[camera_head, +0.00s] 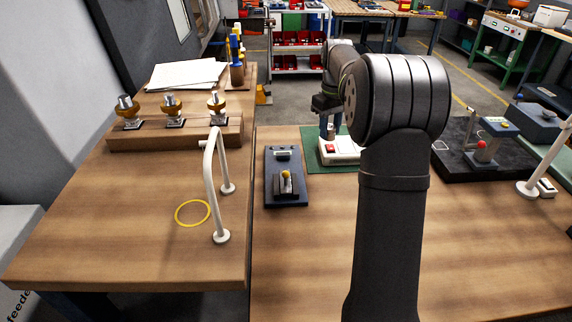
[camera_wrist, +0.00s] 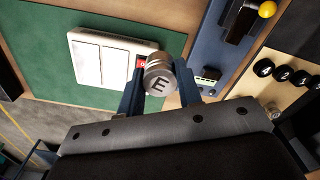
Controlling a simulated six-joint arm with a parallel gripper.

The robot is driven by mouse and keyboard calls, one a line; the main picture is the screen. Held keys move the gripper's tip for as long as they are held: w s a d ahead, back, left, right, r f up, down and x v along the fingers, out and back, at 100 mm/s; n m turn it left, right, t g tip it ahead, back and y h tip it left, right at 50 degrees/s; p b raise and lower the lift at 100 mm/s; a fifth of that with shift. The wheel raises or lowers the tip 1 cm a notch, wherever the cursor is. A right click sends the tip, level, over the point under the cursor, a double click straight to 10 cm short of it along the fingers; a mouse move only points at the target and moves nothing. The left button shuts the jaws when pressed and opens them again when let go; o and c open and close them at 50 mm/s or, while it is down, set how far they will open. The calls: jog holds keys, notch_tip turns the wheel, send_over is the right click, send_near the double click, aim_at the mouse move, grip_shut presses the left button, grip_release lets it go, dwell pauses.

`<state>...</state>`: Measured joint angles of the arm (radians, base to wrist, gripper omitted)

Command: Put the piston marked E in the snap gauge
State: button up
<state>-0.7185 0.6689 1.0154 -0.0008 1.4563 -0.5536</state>
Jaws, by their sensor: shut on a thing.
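The piston marked E (camera_wrist: 158,78) is a short metal cylinder, its letter facing the wrist camera. My gripper (camera_wrist: 160,88) is shut on it, one blue finger on each side. In the head view my gripper (camera_head: 328,128) is over the green mat, by the white box; my arm partly hides this area. A dark blue plate (camera_head: 270,196) with a yellow-knobbed fixture and a small display lies left of the mat. It looks like the snap gauge, but I cannot be sure. This plate also shows right of the piston in the wrist view (camera_wrist: 212,58).
The white box (camera_head: 338,158) with a red switch sits on the green mat (camera_head: 312,142). A black slab (camera_head: 455,172) with a red-knobbed stand is to the right. A white rail (camera_head: 209,170) stands on the left bench. Bare wood lies in front of the blue plate.

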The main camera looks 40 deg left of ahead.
jog(key=s+m, duration=0.1)
jog(key=s, duration=0.3)
send_over(284, 166)
notch_tip(284, 166, down, 7)
jog(key=shift+r, duration=0.1)
jog(key=shift+f, duration=2)
jog(key=shift+f, duration=0.15)
jog(key=o, duration=1)
notch_tip(284, 166, up, 12)
jog(key=shift+r, duration=0.15)
